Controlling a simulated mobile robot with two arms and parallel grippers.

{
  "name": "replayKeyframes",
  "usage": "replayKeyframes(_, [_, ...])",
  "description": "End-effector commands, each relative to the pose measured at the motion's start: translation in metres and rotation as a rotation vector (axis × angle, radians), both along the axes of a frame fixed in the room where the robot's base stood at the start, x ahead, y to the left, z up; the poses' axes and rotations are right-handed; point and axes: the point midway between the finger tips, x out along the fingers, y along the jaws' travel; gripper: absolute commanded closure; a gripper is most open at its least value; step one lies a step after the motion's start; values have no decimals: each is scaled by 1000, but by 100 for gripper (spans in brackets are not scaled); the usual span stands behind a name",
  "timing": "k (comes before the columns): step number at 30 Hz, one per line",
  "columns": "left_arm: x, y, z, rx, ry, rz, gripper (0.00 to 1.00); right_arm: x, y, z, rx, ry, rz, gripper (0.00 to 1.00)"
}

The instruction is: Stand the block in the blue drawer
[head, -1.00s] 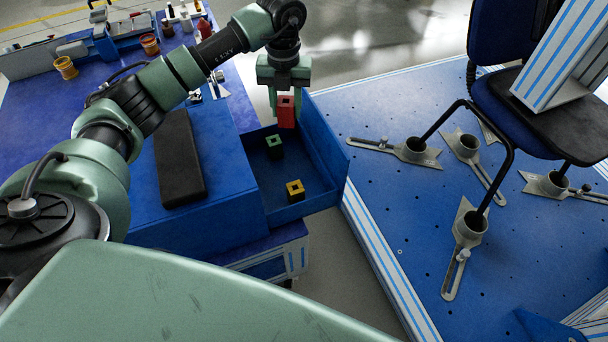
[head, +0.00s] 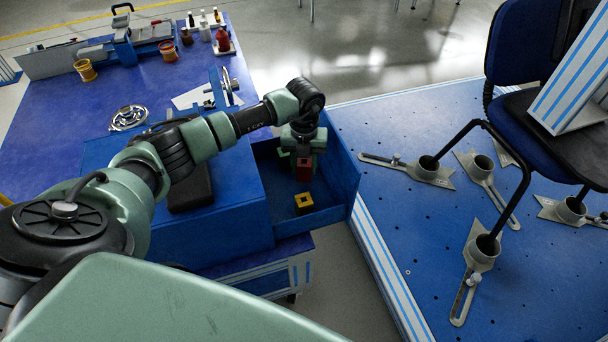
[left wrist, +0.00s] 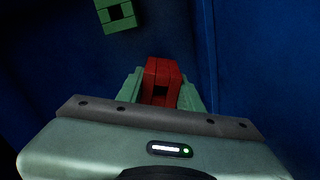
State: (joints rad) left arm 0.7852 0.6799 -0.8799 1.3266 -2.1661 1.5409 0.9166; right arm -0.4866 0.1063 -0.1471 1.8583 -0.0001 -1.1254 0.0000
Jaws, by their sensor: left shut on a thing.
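My left gripper (head: 303,155) is shut on a red block (head: 304,170) with a square hole. It holds the block upright inside the open blue drawer (head: 344,172). In the left wrist view the red block (left wrist: 160,82) sits between the two green fingers, above the dark blue drawer floor (left wrist: 60,65). I cannot tell whether its lower end touches the floor. A yellow block (head: 304,203) stands in the near part of the drawer. A green block (left wrist: 116,14) shows in the left wrist view. In the head view it is mostly hidden by my arm. My right gripper is not in view.
The blue workbench (head: 50,135) on the left carries cups, bottles and a vise. A black pad (head: 190,190) lies beside the drawer, partly under my arm. On the right, a chair (head: 520,110) stands on a blue platform (head: 390,255) with metal holders at its legs.

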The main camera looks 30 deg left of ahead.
Motion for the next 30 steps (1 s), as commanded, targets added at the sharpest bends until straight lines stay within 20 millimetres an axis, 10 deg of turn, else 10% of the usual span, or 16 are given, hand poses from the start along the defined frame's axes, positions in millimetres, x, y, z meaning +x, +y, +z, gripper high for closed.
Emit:
replayKeyframes(7, [0,0,-35,0,2,0,100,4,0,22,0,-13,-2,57])
replayKeyframes(20, [0,0,-39,0,0,-1,100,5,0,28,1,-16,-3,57])
replayKeyframes(21, [-1,0,-40,0,2,-1,58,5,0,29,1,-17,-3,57])
replayKeyframes(23, [-1,0,-40,0,2,-1,42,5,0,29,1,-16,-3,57])
replayKeyframes(30, [-1,0,-40,0,2,-1,42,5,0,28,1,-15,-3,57])
